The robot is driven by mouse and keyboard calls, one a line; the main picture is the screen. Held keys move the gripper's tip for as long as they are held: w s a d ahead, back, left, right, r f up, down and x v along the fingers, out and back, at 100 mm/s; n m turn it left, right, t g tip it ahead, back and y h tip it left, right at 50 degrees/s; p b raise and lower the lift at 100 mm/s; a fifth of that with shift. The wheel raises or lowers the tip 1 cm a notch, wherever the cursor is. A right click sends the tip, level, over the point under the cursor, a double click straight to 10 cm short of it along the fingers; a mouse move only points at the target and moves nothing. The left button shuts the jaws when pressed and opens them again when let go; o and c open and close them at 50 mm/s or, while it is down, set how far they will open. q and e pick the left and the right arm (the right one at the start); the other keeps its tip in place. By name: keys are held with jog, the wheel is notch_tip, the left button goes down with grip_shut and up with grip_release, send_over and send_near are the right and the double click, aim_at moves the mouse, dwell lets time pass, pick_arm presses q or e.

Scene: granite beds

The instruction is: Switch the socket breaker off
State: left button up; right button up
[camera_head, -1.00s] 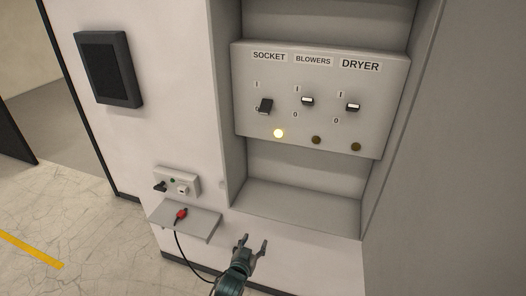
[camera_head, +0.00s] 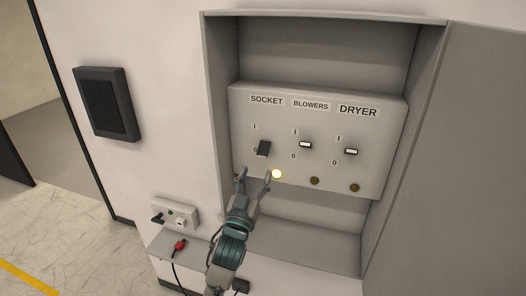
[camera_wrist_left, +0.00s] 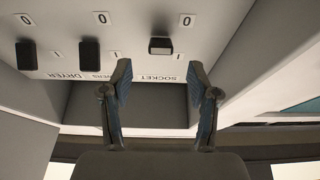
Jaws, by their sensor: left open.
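The socket breaker (camera_head: 263,148) is a dark lever at the left of the grey panel (camera_head: 243,118), under the SOCKET label. In the left wrist view, the panel appears upside down. There the socket breaker (camera_wrist_left: 160,46) lies beyond the gap between the two open fingers (camera_wrist_left: 160,70). I see no finger touching it. My right gripper is not in view.
The blowers breaker (camera_head: 305,145) and dryer breaker (camera_head: 351,152) stand to the right, with unlit lamps below. The panel sits in a recessed cabinet (camera_head: 222,60) with side walls. A wall socket (camera_head: 175,212) and a red plug (camera_head: 179,246) are at lower left.

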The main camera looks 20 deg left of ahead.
aim_at(262, 156)
pick_arm(q)
jog(key=p+x, duration=0.1)
jog(key=x, duration=0.5)
jog(key=shift+w+r, duration=0.15)
jog(key=shift+r, duration=0.05)
jog(key=shift+w+r, duration=0.1)
jog(key=shift+w, duration=0.45)
grip_shut()
jog(key=shift+f+t+b, duration=0.25)
jog(key=shift+t+b, duration=0.05)
jog(key=shift+b, duration=0.3)
jog(key=shift+w+r, duration=0.1)
